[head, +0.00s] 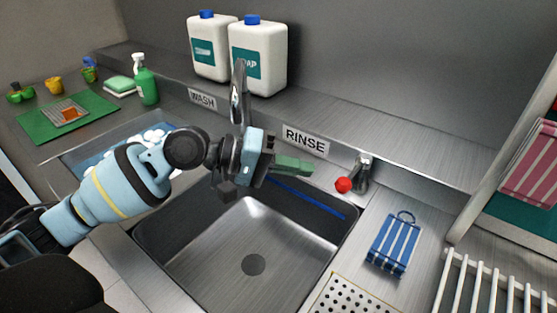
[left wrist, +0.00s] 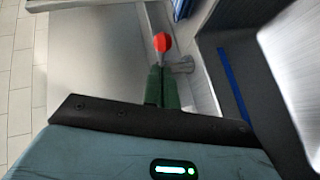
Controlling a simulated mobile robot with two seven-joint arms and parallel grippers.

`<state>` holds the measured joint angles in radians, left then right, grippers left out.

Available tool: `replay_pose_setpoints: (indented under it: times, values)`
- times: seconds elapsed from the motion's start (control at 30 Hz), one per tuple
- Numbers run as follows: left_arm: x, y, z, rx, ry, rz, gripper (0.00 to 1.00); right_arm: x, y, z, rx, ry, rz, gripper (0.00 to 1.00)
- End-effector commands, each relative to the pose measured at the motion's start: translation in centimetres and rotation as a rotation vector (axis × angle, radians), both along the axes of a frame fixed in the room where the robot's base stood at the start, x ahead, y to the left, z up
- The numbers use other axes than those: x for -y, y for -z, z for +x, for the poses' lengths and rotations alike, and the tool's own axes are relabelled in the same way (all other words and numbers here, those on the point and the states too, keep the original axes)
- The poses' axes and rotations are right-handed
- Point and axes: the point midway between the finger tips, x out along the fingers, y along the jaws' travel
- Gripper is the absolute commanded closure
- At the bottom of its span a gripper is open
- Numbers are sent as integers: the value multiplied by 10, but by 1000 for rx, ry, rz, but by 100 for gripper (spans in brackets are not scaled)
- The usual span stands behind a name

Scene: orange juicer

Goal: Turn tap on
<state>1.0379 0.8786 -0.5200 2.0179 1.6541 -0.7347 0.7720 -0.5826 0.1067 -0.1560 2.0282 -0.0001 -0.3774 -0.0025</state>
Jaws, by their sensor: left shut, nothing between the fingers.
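The tap handle has a red ball knob (head: 343,185) on a metal fitting (head: 363,172), right of the RINSE label in the head view. The metal spout (head: 238,92) rises behind the sink. My left gripper (head: 308,169) reaches over the sink from the left, its green fingers shut and empty. The fingertips point at the red knob, a little to its left in the head view. In the left wrist view the knob (left wrist: 162,42) lies just beyond the shut fingertips (left wrist: 162,68); I cannot tell whether they touch. My right gripper is not in view.
The empty steel sink basin (head: 205,235) lies below my left arm. A blue striped cloth (head: 394,243) lies right of it. Two white soap jugs (head: 258,60) stand on the back ledge. A white rack (head: 490,285) stands at the lower right.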

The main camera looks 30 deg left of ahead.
Motion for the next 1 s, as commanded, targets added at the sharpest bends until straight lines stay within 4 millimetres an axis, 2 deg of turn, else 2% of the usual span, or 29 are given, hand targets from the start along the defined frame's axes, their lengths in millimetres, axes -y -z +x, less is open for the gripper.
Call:
replay_pose_setpoints:
  times: [0.1, 0.3, 0.77, 1.0]
  values:
    - [17, 3, 8, 1, 2, -1, 100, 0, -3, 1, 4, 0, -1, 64]
    - [32, 9, 17, -1, 0, 0, 100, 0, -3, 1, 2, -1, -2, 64]
    - [37, 11, 19, 0, 0, 1, 100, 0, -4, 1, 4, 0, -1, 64]
    - [42, 9, 26, -1, -16, -1, 100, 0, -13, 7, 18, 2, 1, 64]
